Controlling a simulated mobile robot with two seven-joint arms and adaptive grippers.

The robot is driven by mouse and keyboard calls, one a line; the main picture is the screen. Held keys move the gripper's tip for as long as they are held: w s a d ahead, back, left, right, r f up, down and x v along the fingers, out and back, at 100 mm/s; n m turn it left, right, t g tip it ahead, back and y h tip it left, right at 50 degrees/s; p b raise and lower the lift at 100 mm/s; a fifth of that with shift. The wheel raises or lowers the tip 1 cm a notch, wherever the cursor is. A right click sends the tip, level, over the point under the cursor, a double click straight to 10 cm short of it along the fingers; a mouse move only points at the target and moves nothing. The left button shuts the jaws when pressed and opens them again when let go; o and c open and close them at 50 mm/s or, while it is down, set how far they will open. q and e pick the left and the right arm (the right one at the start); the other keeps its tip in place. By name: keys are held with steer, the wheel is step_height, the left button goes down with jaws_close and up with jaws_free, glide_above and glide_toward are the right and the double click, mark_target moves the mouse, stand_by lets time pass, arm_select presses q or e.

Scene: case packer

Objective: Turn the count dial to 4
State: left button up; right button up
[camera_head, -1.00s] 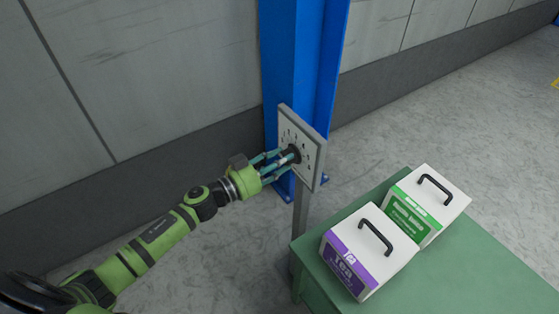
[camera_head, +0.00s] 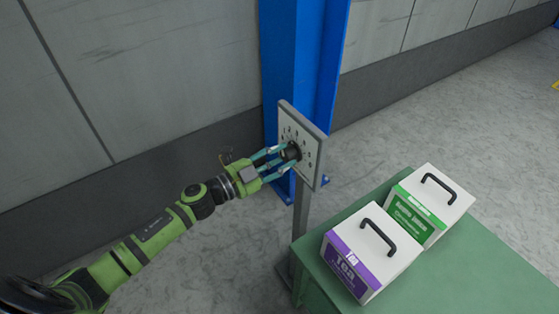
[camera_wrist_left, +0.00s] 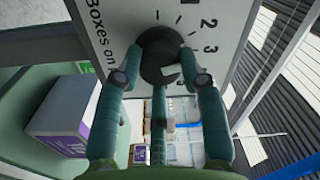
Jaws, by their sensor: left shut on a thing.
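The count dial is a round black knob (camera_head: 292,152) on a pale square panel (camera_head: 315,163) with marks around it. In the left wrist view the knob (camera_wrist_left: 158,50) shows close up, with the numbers 2 and 3 readable to its upper right and the words "Boxes on" to its left. A pale mark shows on the knob's lower right; which number it points to cannot be told. My left gripper (camera_head: 279,156) is shut on the knob, its teal fingers around it, also in the left wrist view (camera_wrist_left: 158,68). My right gripper is out of view.
The panel stands on a grey post (camera_head: 301,215) before a blue column (camera_head: 290,70). A green table (camera_head: 455,275) at right holds a purple-and-white tea box (camera_head: 365,250) and a green-and-white box (camera_head: 432,205), both with black handles. Open floor lies left of the post.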

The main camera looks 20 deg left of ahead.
arm_select(q)
steer(key=m+b, duration=0.1)
steer(key=m, duration=0.3)
steer(key=shift+m+b, duration=0.3)
steer(key=shift+m, duration=0.1)
steer(key=m+b, duration=0.1)
steer(key=m, duration=0.3)
steer(key=shift+r+m, duration=0.1)
steer(key=shift+m, duration=0.3)
steer(key=o, duration=1.1)
steer(key=shift+o, duration=0.2)
steer(key=shift+s+a, duration=0.3)
steer(key=v, duration=1.1)
